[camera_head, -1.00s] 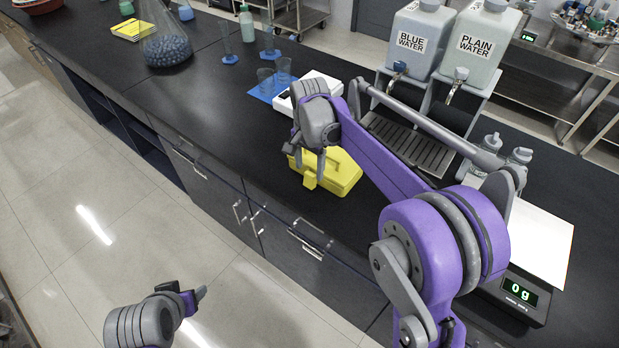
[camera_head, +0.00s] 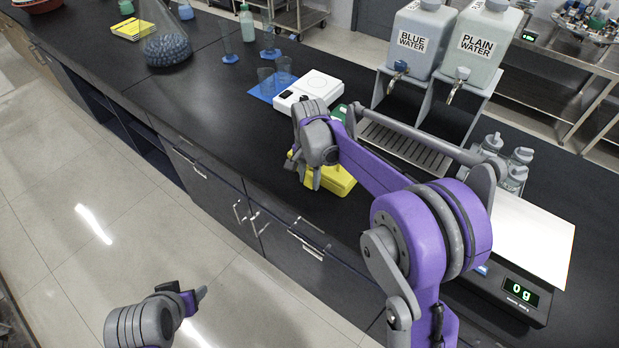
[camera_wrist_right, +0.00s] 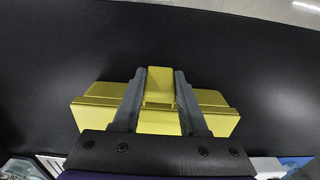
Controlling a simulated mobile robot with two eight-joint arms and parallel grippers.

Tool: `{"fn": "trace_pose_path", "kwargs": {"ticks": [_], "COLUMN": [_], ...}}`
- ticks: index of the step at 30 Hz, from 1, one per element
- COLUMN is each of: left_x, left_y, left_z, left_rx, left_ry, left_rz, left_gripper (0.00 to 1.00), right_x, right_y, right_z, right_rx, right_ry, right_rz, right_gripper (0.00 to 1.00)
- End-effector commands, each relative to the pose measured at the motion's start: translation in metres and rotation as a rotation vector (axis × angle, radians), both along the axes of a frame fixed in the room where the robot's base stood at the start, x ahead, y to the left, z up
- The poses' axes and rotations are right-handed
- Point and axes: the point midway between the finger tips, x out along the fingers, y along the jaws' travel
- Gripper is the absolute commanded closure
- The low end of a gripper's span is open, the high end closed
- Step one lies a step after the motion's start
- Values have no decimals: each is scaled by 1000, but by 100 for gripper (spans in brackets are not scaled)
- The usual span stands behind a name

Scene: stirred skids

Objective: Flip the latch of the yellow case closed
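The yellow case (camera_head: 338,180) sits on the black bench near its front edge, partly hidden by my right gripper (camera_head: 308,178). In the right wrist view, the case body (camera_wrist_right: 97,104) spreads to both sides, and its raised yellow latch (camera_wrist_right: 159,88) stands between the two grey fingers. My right gripper (camera_wrist_right: 161,78) is open, with one finger on each side of the latch; small gaps seem to remain, but contact is hard to judge. My left gripper (camera_head: 201,293) is low over the floor, away from the bench, with no object visible in it; its finger opening is unclear.
A white device (camera_head: 312,88) stands behind the case, beside a blue mat (camera_head: 262,92). A scale (camera_head: 508,290) lies at right. The bench left of the case is clear.

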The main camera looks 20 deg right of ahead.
Motion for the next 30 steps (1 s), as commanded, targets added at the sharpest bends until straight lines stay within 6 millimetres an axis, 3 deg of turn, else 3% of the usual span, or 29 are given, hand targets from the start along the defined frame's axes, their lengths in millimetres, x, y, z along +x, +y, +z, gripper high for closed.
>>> {"fn": "trace_pose_path", "kwargs": {"ticks": [1, 3, 16, 26, 27, 30], "left_x": [0, 0, -7, -7, -7, -7], "left_y": [0, 0, 0, 0, 0, 0], "left_z": [0, 0, -15, -15, -15, -15], "left_rx": [0, 0, 0, 0, 0, 0], "left_ry": [0, 0, 13, 13, 13, 13], "left_rz": [0, 0, 0, 0, 0, 0], "left_gripper": [39, 39, 39, 39, 39, 39], "right_x": [0, 0, 0, 2, 2, 2], "right_y": [0, 0, -1, -3, -3, -3], "right_z": [0, 0, -5, -2, -2, -2], "right_rx": [0, 0, -150, -174, -174, -174], "right_ry": [0, 0, -115, -136, -136, -136], "right_rz": [0, 0, 2, -1, -1, 0], "right_gripper": [87, 100, 100, 100, 56, 38]}}
